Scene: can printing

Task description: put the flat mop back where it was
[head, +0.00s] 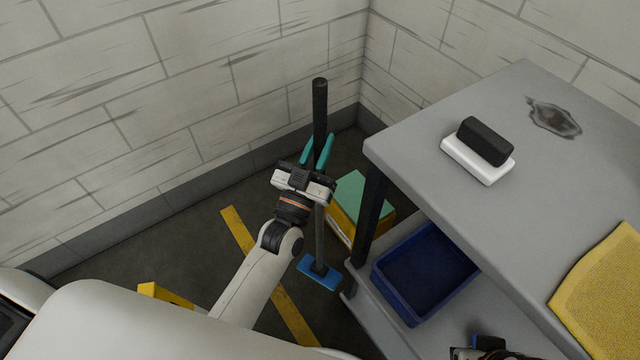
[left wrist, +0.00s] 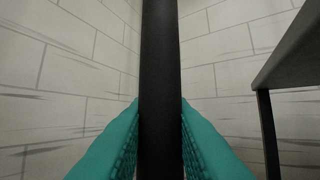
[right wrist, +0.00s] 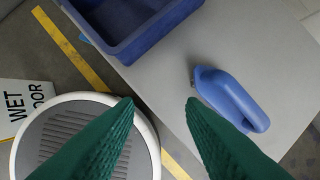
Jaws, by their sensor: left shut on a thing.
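The flat mop (head: 320,105) stands nearly upright near the wall corner, left of the grey table. It has a black grip, a grey pole and a small blue head (head: 318,273) low down, at or close to the floor; I cannot tell if it touches. My left gripper (head: 317,152) is shut on the mop's handle. In the left wrist view the black handle (left wrist: 161,60) runs upright between the teal fingers. My right gripper (right wrist: 160,105) is open and empty above the table's lower shelf.
The grey table (head: 470,105) carries a white-and-black block (head: 478,150) and a yellow cloth (head: 605,295). A blue bin (head: 425,275) and a blue-handled tool (right wrist: 232,98) are on its lower shelf. A green-topped yellow box (head: 360,205) stands close beside the mop. Yellow tape (head: 237,229) marks the floor.

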